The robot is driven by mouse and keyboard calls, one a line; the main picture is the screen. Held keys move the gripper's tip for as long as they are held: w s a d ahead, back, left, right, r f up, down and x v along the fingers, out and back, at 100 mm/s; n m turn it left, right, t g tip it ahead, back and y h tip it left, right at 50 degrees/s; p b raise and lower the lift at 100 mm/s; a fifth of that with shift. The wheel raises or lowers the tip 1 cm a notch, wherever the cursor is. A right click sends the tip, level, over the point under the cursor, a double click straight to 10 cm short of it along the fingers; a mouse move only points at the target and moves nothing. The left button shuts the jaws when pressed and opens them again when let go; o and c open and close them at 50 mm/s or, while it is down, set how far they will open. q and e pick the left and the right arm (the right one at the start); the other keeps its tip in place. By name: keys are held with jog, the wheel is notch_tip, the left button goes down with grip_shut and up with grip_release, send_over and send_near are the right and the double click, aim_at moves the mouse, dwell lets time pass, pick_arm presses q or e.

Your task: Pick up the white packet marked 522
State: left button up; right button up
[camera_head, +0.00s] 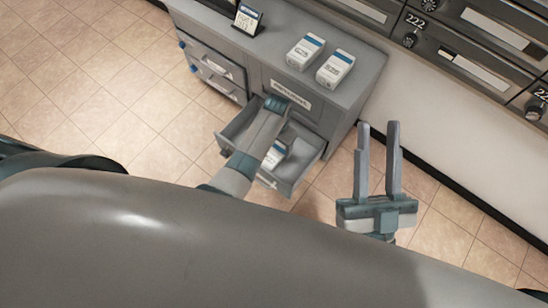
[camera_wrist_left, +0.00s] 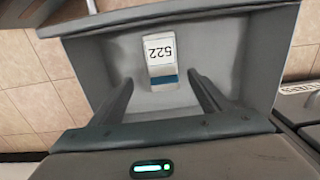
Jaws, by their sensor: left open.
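The white packet marked 522 (camera_wrist_left: 162,55) has a blue band and lies inside the open grey drawer (camera_wrist_left: 225,45). In the left wrist view its number reads upside down. The packet (camera_head: 273,155) also shows in the head view, partly hidden by my left arm. My left gripper (camera_wrist_left: 160,78) is open and empty, with one finger to each side of the packet's blue-banded end. I cannot tell whether the fingers touch it. In the head view my left arm reaches over the drawer and the fingertips are hard to make out. My right gripper (camera_head: 378,125) is open and empty, right of the drawer.
The grey cabinet (camera_head: 350,90) holds the drawer. Two white and blue boxes (camera_head: 305,52) (camera_head: 335,69) and a small sign (camera_head: 247,18) stand on its top. Wall mailboxes (camera_head: 470,50) are at the upper right. The tiled floor (camera_head: 100,70) is clear at the left.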

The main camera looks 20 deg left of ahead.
aim_at(276, 155)
pick_arm(q)
notch_tip(276, 155, down, 3)
jog(key=shift+f+b, duration=0.2)
jog(key=shift+b, duration=0.35)
jog(key=shift+f, duration=0.1)
pick_arm(e)
jog(key=r+t, duration=0.1)
jog(key=d+r, duration=0.1)
jog(key=d+r+t, duration=0.1)
jog(key=shift+r+t, duration=0.3)
pick_arm(q)
jog(key=shift+f, duration=0.1)
